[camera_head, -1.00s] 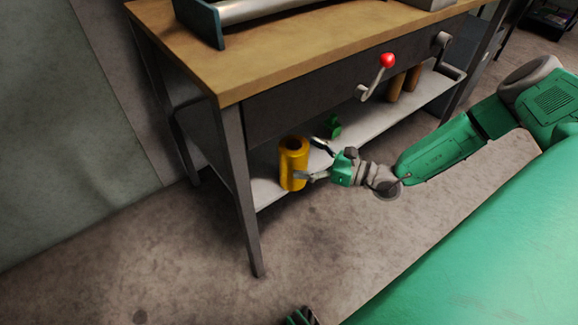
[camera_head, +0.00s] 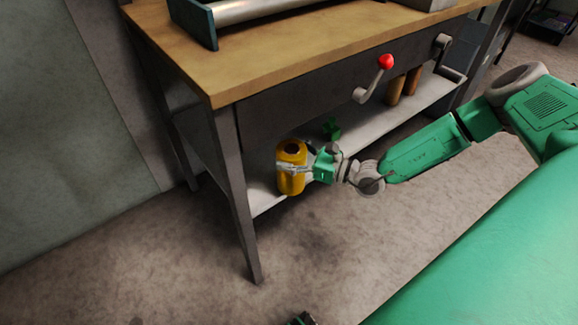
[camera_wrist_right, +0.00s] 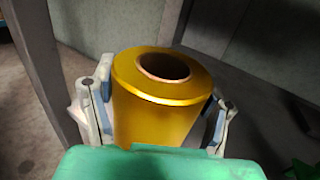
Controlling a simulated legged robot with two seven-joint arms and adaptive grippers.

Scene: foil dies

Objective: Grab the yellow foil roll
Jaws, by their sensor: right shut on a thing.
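The yellow foil roll (camera_head: 291,184) stands upright on the lower shelf, near the table's front left leg. It has a hollow brown core, seen from above in the right wrist view (camera_wrist_right: 160,120). My right gripper (camera_head: 292,168) is shut on the roll, with one finger on each side of it; the fingers also show in the right wrist view (camera_wrist_right: 160,108). The far side of the roll is hidden. At the bottom edge of the head view, a small dark and green part shows, too little to tell its state.
The table (camera_head: 290,65) has a wooden top above the shelf (camera_head: 372,131). A crank with a red knob (camera_head: 386,62) sticks out in front. A green object (camera_head: 331,128) and brown cylinders (camera_head: 404,84) are on the shelf. A table leg (camera_head: 240,200) stands left of the roll.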

